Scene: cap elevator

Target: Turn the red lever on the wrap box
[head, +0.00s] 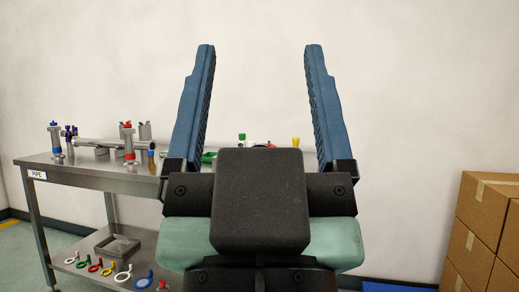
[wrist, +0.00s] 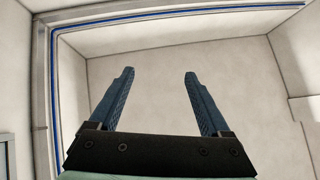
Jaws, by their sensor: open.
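My gripper (head: 259,47) stands raised in the middle of the head view, its two blue fingers wide apart and pointing up. In the wrist view the open fingers (wrist: 159,73) show against bare pale surfaces. I cannot make out a wrap box or its red lever in either view. My gripper and wrist hide part of the bench behind.
A steel bench (head: 105,178) labelled PIPE stands at the left, with pipe parts and a red-topped fitting (head: 129,142) on it. Coloured rings and a grey square frame (head: 117,247) lie on its lower shelf. Cardboard boxes (head: 484,235) are stacked at the right.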

